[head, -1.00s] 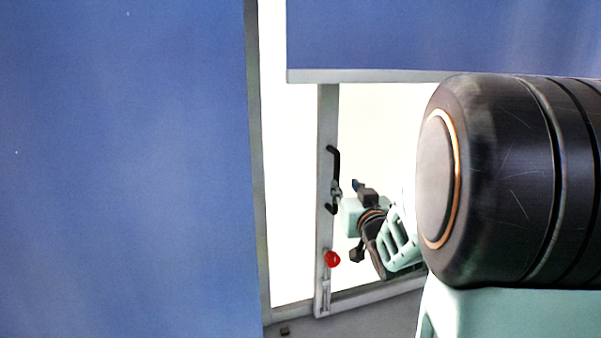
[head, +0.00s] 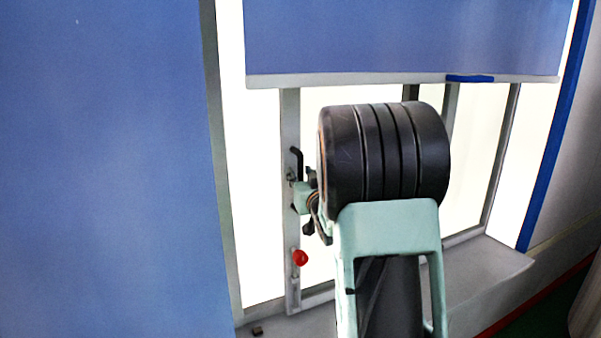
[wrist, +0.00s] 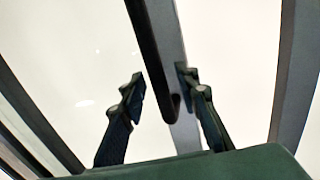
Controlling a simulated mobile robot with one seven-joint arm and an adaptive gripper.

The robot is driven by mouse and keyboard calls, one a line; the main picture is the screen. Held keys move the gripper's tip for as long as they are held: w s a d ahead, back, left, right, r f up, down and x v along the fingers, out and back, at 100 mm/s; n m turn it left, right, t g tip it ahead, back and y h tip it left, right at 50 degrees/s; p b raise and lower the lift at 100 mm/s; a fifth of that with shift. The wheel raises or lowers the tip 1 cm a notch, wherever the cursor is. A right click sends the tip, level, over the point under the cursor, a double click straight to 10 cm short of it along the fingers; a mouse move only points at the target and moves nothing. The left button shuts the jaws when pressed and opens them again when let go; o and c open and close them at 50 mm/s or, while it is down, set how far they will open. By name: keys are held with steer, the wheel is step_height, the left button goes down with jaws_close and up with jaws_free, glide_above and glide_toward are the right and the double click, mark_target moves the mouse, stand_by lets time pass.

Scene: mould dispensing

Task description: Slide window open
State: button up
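The window (head: 291,130) has a grey frame with bright panes and stands in front of me. A black bar handle (head: 297,160) is upright on its vertical frame post. It also shows in the wrist view (wrist: 152,50), where its hooked lower end lies between my fingers. My gripper (wrist: 162,84) is open, with one finger on each side of the handle. I cannot tell whether either finger touches it. In the head view my arm hides most of the gripper and the handle's lower part.
A red knob (head: 300,258) sits low on the same post. A blue blind (head: 400,40) hangs over the upper window, and a large blue panel (head: 100,170) fills the left. A grey sill (head: 490,270) runs below. A small dark object (head: 257,330) lies at its left.

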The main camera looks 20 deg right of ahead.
steer(key=shift+w, duration=0.1)
jaws_close()
stand_by(0.3)
steer(key=shift+d, duration=0.1)
